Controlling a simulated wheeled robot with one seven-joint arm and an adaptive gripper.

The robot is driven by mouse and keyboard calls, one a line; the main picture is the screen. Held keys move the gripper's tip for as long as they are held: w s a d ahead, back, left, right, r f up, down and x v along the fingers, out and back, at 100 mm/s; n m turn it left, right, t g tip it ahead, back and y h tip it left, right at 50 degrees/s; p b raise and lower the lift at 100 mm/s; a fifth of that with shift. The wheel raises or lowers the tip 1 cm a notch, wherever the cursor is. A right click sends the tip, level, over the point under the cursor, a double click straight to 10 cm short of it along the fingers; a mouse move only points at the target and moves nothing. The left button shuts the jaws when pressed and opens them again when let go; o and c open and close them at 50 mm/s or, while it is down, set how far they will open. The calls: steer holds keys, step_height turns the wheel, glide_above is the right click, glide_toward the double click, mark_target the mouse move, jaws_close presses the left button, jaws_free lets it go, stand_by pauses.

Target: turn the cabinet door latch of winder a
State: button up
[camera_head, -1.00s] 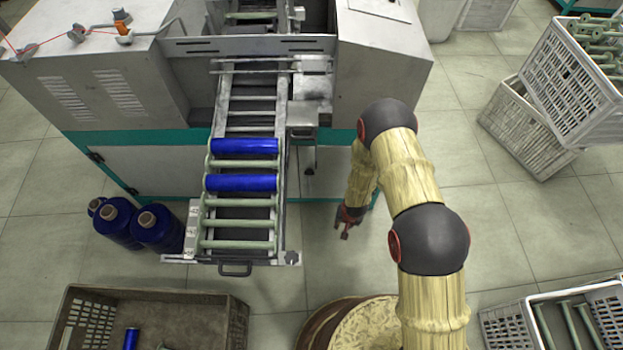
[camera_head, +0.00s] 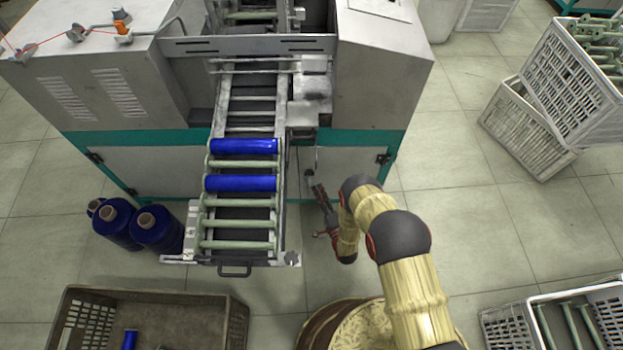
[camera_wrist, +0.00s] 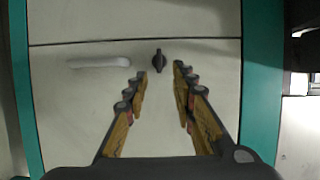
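The latch (camera_wrist: 159,60) of the cabinet door is a small dark knob, upright, on a pale door panel (camera_wrist: 70,110) in the wrist view. My gripper (camera_wrist: 160,71) is open, with its two fingers apart and nothing between them. In that view its fingertips sit just below the latch, one to each side; I cannot tell the remaining distance to it. In the head view my gripper (camera_head: 316,187) is in front of the winder's lower front panel (camera_head: 350,162), right of the roller track. The latch cannot be made out clearly there.
A pale bar handle (camera_wrist: 98,62) lies left of the latch. Teal frame posts flank the door. The roller track (camera_head: 283,215) with blue bobbins juts out left of my arm.

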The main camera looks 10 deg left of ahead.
mark_target(309, 173)
steer(key=b+x, duration=0.2)
steer(key=x, duration=0.5)
steer(key=shift+w+a+b, duration=0.25)
steer(key=shift+w+b, duration=0.05)
steer(key=shift+b, duration=0.1)
steer(key=shift+c, duration=1.3)
steer(key=c, duration=0.4)
steer(key=shift+f, duration=0.1)
jaws_close()
